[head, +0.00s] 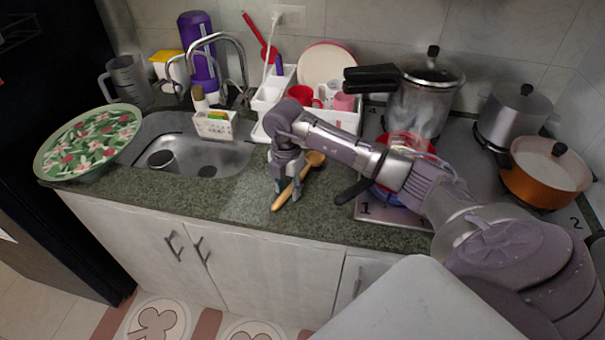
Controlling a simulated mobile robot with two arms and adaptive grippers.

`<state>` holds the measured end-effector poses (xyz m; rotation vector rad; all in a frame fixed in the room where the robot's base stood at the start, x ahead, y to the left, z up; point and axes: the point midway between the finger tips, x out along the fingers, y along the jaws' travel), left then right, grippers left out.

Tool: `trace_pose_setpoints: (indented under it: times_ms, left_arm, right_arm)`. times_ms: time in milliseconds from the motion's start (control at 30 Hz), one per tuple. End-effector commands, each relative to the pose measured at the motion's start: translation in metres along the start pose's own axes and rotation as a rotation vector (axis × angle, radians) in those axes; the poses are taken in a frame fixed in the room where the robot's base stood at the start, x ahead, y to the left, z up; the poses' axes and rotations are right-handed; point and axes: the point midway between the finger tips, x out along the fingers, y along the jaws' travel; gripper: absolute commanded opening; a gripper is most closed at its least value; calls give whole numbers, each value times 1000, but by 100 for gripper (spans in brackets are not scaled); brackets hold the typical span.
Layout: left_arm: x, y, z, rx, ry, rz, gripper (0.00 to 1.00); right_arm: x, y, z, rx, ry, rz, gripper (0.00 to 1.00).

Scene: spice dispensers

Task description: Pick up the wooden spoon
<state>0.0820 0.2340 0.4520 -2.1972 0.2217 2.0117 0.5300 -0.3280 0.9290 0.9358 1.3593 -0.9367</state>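The wooden spoon (283,199) lies slantwise on the dark green counter (235,207), near its front edge. Its bowl end (316,158) points to the back right and its handle to the front left. My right gripper (287,192) points down over the handle. Its fingers look apart, one on each side of the handle, with part of the handle hidden by them. Whether they touch the wood is too small to tell. My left gripper is not in view.
A sink (225,160) and a floral tray (88,143) are at left. A white dish rack (345,120) stands behind the spoon. A dark-handled pan (356,190), a pressure cooker (420,105) and an orange pot (545,180) are at right. Counter left of the spoon is clear.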

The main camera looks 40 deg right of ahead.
Motion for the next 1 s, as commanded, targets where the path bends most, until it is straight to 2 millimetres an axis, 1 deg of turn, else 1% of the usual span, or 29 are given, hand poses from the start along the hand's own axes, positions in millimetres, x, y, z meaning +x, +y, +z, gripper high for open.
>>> trace_pose_setpoints:
  times_ms: [33, 100, 200, 467, 567, 667, 900, 1000]
  left_arm:
    - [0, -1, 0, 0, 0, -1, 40]
    - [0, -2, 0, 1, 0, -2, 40]
    - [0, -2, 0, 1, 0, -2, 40]
    - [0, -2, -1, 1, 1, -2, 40]
    - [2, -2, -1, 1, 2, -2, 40]
    - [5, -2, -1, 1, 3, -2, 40]
    - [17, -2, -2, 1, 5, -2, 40]
    - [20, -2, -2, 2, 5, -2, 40]
  right_arm:
    - [0, 0, 0, 0, 0, 0, 27]
    - [0, 0, 0, 0, 0, 0, 15]
    - [0, 0, 0, 0, 0, 0, 0]
    - [-1, 0, 0, 0, 0, 1, 0]
    - [-5, 1, 0, 0, -1, 2, 0]
    - [-17, 2, 0, -1, -1, 6, 0]
    - [-66, 2, 0, -1, -2, 6, 0]
    - [-82, 1, 0, -1, -1, 4, 0]
